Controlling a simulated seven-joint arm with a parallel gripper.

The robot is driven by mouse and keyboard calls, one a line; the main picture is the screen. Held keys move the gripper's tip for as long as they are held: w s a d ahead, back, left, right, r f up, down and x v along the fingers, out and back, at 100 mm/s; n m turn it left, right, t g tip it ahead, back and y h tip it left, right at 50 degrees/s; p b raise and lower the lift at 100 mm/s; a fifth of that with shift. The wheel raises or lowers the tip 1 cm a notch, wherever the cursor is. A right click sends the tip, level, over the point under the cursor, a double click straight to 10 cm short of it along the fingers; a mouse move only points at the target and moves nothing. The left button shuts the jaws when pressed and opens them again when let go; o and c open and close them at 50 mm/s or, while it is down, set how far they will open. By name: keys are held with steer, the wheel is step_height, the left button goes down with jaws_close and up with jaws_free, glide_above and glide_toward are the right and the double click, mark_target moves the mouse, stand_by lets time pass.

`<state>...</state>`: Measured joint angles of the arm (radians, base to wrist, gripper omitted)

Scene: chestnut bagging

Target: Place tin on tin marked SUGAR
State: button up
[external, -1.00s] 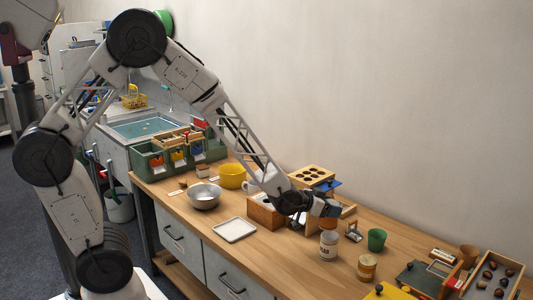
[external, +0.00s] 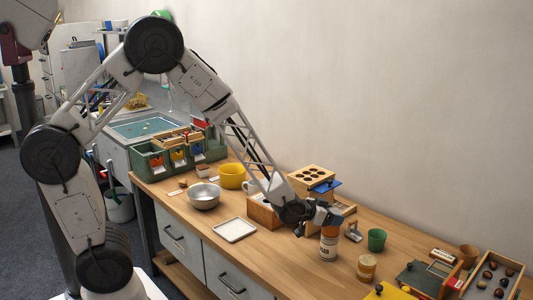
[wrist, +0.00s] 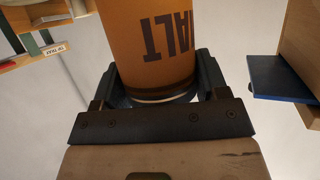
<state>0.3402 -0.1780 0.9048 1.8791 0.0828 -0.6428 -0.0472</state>
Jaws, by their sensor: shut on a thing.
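My gripper (external: 326,219) is shut on an orange tin (external: 329,234). In the wrist view, the tin (wrist: 150,45) fills the space between the two dark fingers (wrist: 160,88), and its dark letters, partly cut off, read ALT upside down. In the external view, the orange tin is directly over a white tin (external: 328,252) with dark lettering too small to read for certain. I see no gap between the two, but cannot tell whether they touch. The white tin stands upright on the bench. The wrist view does not show it.
A cream and tan tin (external: 367,267) and a green cup (external: 376,239) stand to the right. A wooden box (external: 265,213) and a holed wooden block (external: 311,176) are behind and left. A white tray (external: 234,230) lies left. Bare bench is in front of the white tin.

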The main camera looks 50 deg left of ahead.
steer(key=shift+f, duration=0.15)
steer(key=o, duration=1.1)
steer(key=v, duration=1.2)
steer(key=shift+r, duration=0.25)
stand_by(0.5)
